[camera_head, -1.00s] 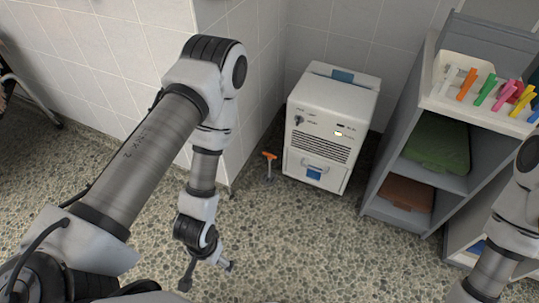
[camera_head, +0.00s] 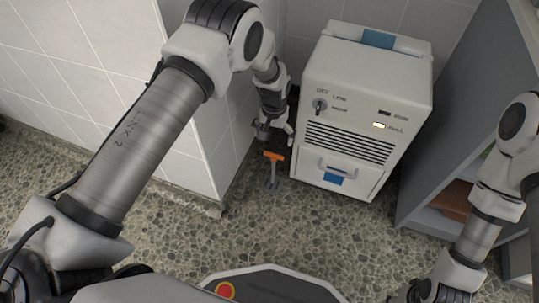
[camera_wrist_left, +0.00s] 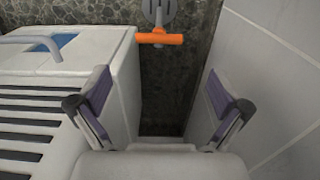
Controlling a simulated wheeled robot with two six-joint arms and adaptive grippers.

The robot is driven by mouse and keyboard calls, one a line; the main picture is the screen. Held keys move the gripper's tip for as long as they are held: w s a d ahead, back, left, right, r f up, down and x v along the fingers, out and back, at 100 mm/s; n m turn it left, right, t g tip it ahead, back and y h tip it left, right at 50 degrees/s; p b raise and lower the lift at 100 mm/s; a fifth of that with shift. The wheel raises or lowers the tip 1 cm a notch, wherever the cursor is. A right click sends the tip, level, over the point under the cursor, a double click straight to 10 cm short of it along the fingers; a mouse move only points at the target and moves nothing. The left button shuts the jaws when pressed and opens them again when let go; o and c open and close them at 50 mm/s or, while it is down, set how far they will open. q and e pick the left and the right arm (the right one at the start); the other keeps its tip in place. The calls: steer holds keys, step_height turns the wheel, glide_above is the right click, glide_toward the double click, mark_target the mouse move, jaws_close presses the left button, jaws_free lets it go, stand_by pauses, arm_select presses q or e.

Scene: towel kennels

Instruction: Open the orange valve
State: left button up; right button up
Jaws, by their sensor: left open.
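The orange valve (camera_head: 274,156) has an orange T-shaped handle on a grey stem, standing at the floor between the tiled wall corner and the white machine. In the left wrist view the orange handle (camera_wrist_left: 160,38) lies crosswise at the top, beyond my fingertips. My left gripper (camera_head: 274,136) is just above the valve in the head view, open and pointing down. In the left wrist view its two fingers (camera_wrist_left: 160,100) are spread wide with nothing between them. My right arm (camera_head: 480,220) shows at the right; its gripper fingers cannot be made out.
The white machine (camera_head: 350,150), with a knob, vents and a drawer handle, stands close to the right of the valve. The tiled wall (camera_head: 190,130) is close on the left. A grey shelf (camera_head: 448,125) stands further right. Speckled floor (camera_head: 300,230) in front is clear.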

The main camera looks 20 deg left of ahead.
mark_target(273, 155)
arm_select(q)
steer(key=shift+d+f, duration=0.15)
steer(key=shift+f, duration=0.35)
step_height(273, 155, down, 8)
steer(key=b, duration=0.4)
steer(key=shift+r, duration=0.3)
arm_select(e)
step_height(273, 155, down, 5)
steer(key=shift+d+f, duration=0.1)
steer(key=shift+f, duration=0.05)
arm_select(q)
steer(key=shift+r, duration=0.1)
steer(key=c, duration=1.1)
steer(key=shift+s, duration=0.1)
steer(key=shift+c, duration=0.3)
